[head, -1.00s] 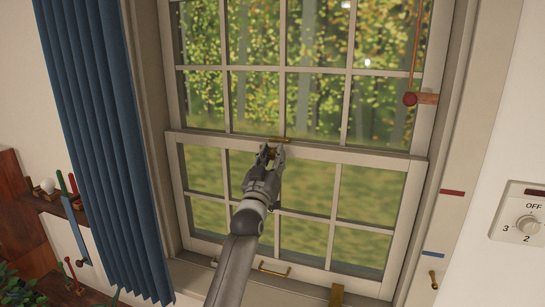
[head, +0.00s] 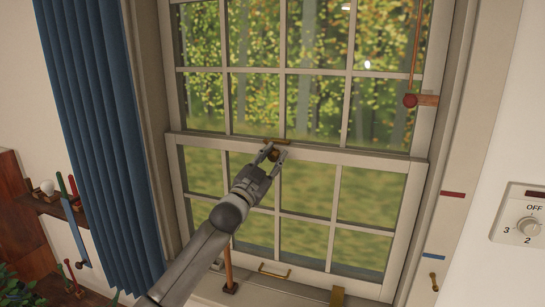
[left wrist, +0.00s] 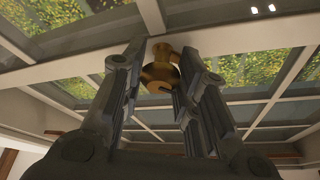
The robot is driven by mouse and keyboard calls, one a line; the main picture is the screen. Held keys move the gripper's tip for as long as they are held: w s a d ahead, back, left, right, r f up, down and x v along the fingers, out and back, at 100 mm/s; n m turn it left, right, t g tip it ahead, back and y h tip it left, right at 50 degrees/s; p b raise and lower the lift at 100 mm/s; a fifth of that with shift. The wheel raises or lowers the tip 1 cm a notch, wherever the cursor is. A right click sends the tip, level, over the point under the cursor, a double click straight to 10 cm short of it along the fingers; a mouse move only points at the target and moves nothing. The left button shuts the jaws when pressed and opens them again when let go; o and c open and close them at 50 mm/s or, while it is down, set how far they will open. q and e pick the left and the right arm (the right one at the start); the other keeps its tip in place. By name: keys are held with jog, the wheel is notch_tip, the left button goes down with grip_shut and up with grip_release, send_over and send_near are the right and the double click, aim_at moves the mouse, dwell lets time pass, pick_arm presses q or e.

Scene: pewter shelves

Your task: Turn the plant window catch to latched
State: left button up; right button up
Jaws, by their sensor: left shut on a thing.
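The brass window catch (head: 277,141) sits on the meeting rail, at the middle of the white sash window. My left gripper (head: 270,153) reaches up to it from the lower left and is shut on its brass knob. In the left wrist view the rounded brass knob (left wrist: 158,76) shows between the two dark fingers, with its brass arm running up to the rail. The fingers hide part of the catch, and I cannot tell its exact setting. My right gripper is not in view.
A blue curtain (head: 100,130) hangs at the left. A brass sash handle (head: 274,270) and a wooden-handled tool (head: 229,270) are low at the window. A dial (head: 529,226) is on the right wall.

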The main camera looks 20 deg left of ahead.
pick_arm(q)
jog(key=m, duration=0.1)
jog(key=m+p, duration=0.1)
jog(key=shift+a+r+m+g+h, duration=0.1)
jog(key=shift+r+m+g+h, duration=0.1)
jog(key=shift+m+g+h, duration=0.15)
jog(key=m+g+p, duration=0.1)
jog(key=m+p, duration=0.1)
jog(key=m+g+h+p, duration=0.1)
jog(key=m+p, duration=0.1)
jog(key=m, duration=0.1)
jog(key=shift+h+p, duration=0.25)
jog(key=shift+p, duration=0.15)
jog(key=shift+m+g+p, duration=0.35)
jog(key=shift+m+p, duration=0.75)
jog(key=shift+m, duration=0.15)
jog(key=shift+f+m+g+h+p, duration=0.2)
jog(key=shift+m+g+h+p, duration=0.1)
jog(key=shift+m+p, duration=0.3)
jog(key=o, duration=1)
